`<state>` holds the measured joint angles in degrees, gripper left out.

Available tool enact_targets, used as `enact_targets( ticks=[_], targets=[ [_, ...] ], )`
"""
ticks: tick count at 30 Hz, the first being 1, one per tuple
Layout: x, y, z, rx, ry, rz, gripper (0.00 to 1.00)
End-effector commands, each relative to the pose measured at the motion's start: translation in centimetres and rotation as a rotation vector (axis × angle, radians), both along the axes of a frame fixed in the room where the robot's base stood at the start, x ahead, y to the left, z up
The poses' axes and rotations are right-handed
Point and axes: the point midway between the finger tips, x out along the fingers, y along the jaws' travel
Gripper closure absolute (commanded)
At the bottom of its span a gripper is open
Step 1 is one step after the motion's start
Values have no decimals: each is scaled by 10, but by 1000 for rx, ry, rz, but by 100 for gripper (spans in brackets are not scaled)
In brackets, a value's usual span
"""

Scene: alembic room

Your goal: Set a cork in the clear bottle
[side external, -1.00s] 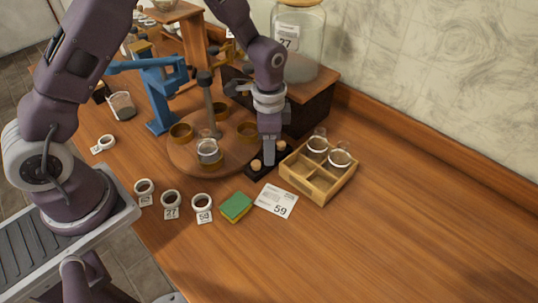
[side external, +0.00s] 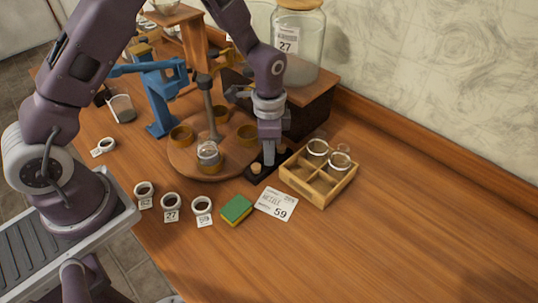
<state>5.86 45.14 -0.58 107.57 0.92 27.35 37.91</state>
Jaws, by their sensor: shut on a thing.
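A small clear glass bottle (side external: 208,154) stands upright in a holder on the round wooden turntable (side external: 188,160). My gripper (side external: 269,160) points down at the black cork rack (side external: 252,178), right of the turntable. It is shut on a cork at the rack; its fingers mostly hide that cork. One tan cork (side external: 256,169) stands in the rack just left of the fingers. Another cork (side external: 282,147) shows partly behind them.
A big jar (side external: 298,45) stands behind. The right of the table is clear.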

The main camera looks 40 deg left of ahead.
Motion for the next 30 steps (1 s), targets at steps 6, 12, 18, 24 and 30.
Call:
enact_targets(
  ticks=[6, 12, 18, 24, 30],
  targets=[
    [2, 0, 45, -1, -8, 1, 100],
    [1, 1, 88, -1, -5, 2, 100],
    [-25, 35, 127, -1, -3, 7, 100],
    [-81, 80, 162, -4, 1, 8, 100],
    [-111, 94, 171, -6, 3, 4, 100]
  ],
)
